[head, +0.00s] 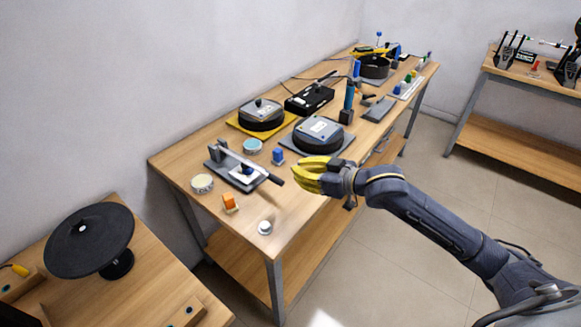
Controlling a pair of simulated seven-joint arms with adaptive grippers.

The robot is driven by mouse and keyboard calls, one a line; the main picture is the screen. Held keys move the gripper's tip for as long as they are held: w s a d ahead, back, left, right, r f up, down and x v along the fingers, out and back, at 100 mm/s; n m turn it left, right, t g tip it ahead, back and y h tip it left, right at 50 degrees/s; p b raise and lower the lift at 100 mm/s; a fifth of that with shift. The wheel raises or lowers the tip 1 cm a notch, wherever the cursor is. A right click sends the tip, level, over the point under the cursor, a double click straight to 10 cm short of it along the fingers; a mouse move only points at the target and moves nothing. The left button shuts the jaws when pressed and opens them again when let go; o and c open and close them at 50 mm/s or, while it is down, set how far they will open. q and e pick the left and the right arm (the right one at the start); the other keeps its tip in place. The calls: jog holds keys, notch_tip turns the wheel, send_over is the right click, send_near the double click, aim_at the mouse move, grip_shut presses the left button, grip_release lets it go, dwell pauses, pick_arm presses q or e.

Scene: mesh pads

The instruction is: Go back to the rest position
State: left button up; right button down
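My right gripper (300,174) has yellow fingers and hangs over the front edge of the long wooden workbench (298,212), in front of a round black device with a grey top (319,129). No held object shows at its fingers. From this angle I cannot tell whether the fingers are parted or closed. My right arm comes in from the lower right. My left arm and gripper are not in view.
A black disc on a stand (91,240) is at left, another bench (522,133) at right. The floor (420,235) is open.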

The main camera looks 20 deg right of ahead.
jog(key=s+d+f+h, duration=0.4)
jog(key=s+f+h, duration=0.3)
jog(key=s+f, duration=0.65)
jog(key=s+d+f+g+h, duration=0.25)
jog(key=s+d+f, duration=0.2)
jog(key=s, duration=0.25)
jog(key=s+d+f+g+h, duration=0.2)
jog(key=s+d+f+h, duration=0.25)
jog(key=s, duration=0.35)
jog(key=s+a+f+g+y, duration=0.1)
jog(key=a+f+y, duration=0.15)
jog(key=f, duration=1.35)
jog(key=s+a+f+g+y, duration=0.2)
jog(key=a+f, duration=0.2)
jog(key=f, duration=1.3)
jog(key=s+f+m+g+y, duration=0.1)
jog(key=s+f+m+g, duration=0.1)
jog(key=s+f, duration=1.6)
jog(key=s+m, duration=0.1)
jog(key=s, duration=0.1)
jog(key=shift+s+d, duration=0.35)
jog(key=shift+f+g, duration=0.1)
jog(key=shift+g, duration=0.15)
